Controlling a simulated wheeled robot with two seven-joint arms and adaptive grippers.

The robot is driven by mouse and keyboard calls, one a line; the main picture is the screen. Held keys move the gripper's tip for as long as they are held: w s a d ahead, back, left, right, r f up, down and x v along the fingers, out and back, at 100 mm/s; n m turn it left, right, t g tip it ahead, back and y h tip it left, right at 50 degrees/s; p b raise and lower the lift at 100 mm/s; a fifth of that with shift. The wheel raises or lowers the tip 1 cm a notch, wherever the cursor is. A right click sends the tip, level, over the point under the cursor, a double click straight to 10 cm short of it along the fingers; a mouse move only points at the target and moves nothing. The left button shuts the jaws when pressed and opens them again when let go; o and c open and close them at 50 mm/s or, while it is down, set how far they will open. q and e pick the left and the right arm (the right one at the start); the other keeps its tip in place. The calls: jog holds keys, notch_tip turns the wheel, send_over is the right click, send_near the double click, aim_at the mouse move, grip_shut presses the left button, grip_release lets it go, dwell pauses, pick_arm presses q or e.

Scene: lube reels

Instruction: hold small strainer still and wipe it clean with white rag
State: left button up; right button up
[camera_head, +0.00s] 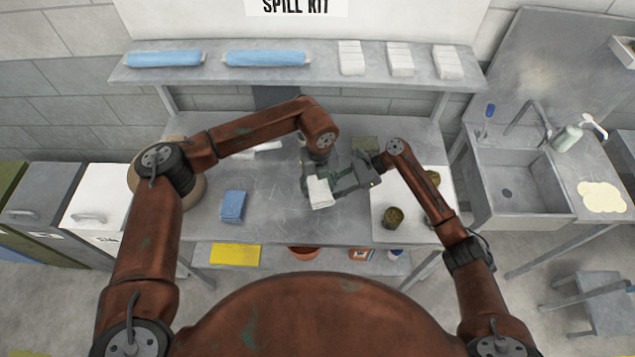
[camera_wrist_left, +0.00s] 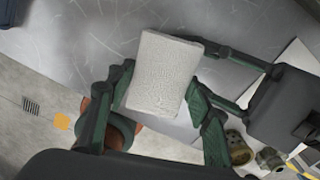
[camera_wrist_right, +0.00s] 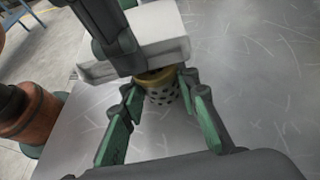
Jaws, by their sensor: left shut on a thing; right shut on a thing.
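The white rag (camera_head: 320,192) hangs over the middle of the steel bench. My left gripper (camera_head: 314,178) is shut on it, and the rag fills the left wrist view (camera_wrist_left: 165,72) between the fingers. The small strainer (camera_wrist_right: 161,86), with a brass-coloured rim and a perforated body, is between the fingers of my right gripper (camera_wrist_right: 160,98), which is shut on it. The rag, seen edge-on in the right wrist view (camera_wrist_right: 155,35), lies over or just above the strainer's rim; I cannot tell whether they touch. In the head view the rag and grippers hide the strainer.
A blue folded cloth (camera_head: 233,206) lies to the left on the bench (camera_head: 270,218). A white mat (camera_head: 381,233) to the right bears a dark brownish fitting (camera_head: 393,217). A shelf (camera_head: 330,73) with blue rolls and white packs runs behind. A sink (camera_head: 510,190) stands at right.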

aim_at(316, 180)
pick_arm(q)
jog(key=shift+w+a+r, duration=0.1)
jog(key=shift+w+a, duration=0.1)
jog(key=shift+w, duration=0.55)
jog(key=shift+w+a, duration=0.2)
jog(key=shift+w, duration=0.5)
jog(key=shift+s+d, duration=0.2)
jog(key=shift+s, duration=0.55)
jog(key=shift+s+d, duration=0.2)
jog(key=shift+s, duration=0.5)
jog(key=shift+w+a, duration=0.2)
jog(key=shift+w, duration=0.5)
jog(key=shift+w+a, duration=0.2)
jog(key=shift+w, duration=0.5)
jog(key=shift+s+d, duration=0.2)
jog(key=shift+s, duration=0.5)
jog(key=shift+s+d, duration=0.2)
jog(key=shift+s, duration=0.5)
jog(key=shift+w+a, duration=0.25)
jog(key=shift+w, duration=0.5)
jog(key=shift+w+a, duration=0.2)
jog(key=shift+w, duration=0.5)
jog(key=shift+f, duration=0.2)
jog(key=shift+r, duration=0.1)
jog(key=s+a+r, duration=0.1)
jog(key=a+r, duration=0.3)
jog(key=r, duration=0.6)
jog(key=shift+s+a, duration=0.25)
jog(key=shift+a, duration=0.1)
